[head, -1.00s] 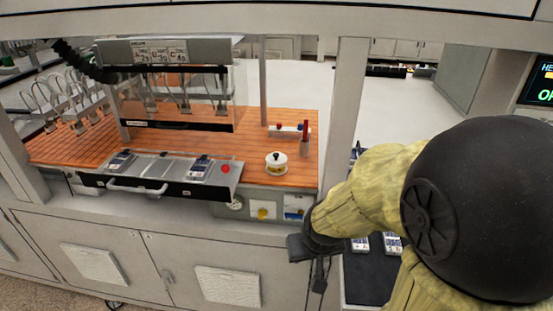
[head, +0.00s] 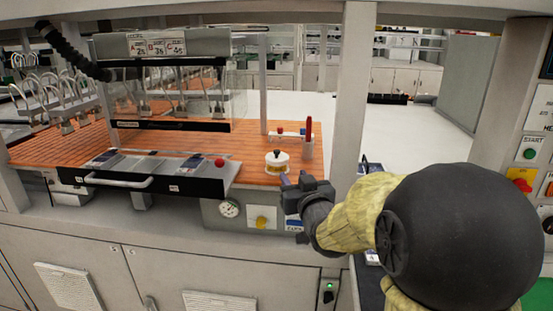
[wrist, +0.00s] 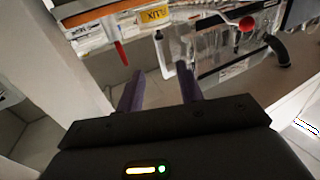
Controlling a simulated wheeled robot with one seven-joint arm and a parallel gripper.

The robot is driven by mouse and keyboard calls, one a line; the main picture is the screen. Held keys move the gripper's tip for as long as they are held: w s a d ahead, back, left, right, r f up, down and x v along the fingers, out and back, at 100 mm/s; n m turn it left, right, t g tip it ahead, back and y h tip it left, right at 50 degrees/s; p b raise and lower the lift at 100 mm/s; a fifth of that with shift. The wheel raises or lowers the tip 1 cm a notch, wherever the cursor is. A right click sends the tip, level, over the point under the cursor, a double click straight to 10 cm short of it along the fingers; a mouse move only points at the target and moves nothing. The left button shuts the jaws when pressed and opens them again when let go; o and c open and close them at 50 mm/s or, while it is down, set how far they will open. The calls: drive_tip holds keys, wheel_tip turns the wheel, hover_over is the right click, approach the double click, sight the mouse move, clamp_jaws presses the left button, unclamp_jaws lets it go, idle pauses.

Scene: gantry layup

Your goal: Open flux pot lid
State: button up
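The flux pot (head: 277,168) is a small white pot with a yellow band, upright on the orange bench top. Its white lid (head: 277,157) with a black knob sits on it, closed. My gripper (head: 288,182) is just in front of the pot and to its right, apart from the lid. In the wrist view, the two purple fingers of my gripper (wrist: 160,84) are spread with nothing between them. A yellow label reading FLUX (wrist: 153,15) shows upside down near the top edge there; the lid is not clearly seen in that view.
A red upright piece (head: 309,132) stands right of the pot. A tray with a handle (head: 120,181) and a red knob (head: 219,162) lies to the left, below a clear-fronted unit (head: 165,95). A white post (head: 354,90) rises at the right.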

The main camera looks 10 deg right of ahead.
sight(277, 153)
drive_tip(key=shift+w, duration=0.15)
drive_tip(key=w+p, duration=0.1)
drive_tip(key=w, duration=0.4)
drive_tip(key=w+p, duration=0.2)
drive_tip(key=w, duration=0.4)
drive_tip(key=w+a+p, duration=0.1)
drive_tip(key=w, duration=0.5)
drive_tip(key=shift+a, duration=0.1)
drive_tip(key=shift+w, duration=0.1)
drive_tip(key=shift+a+f, duration=0.1)
drive_tip(key=shift+f, duration=0.05)
clamp_jaws()
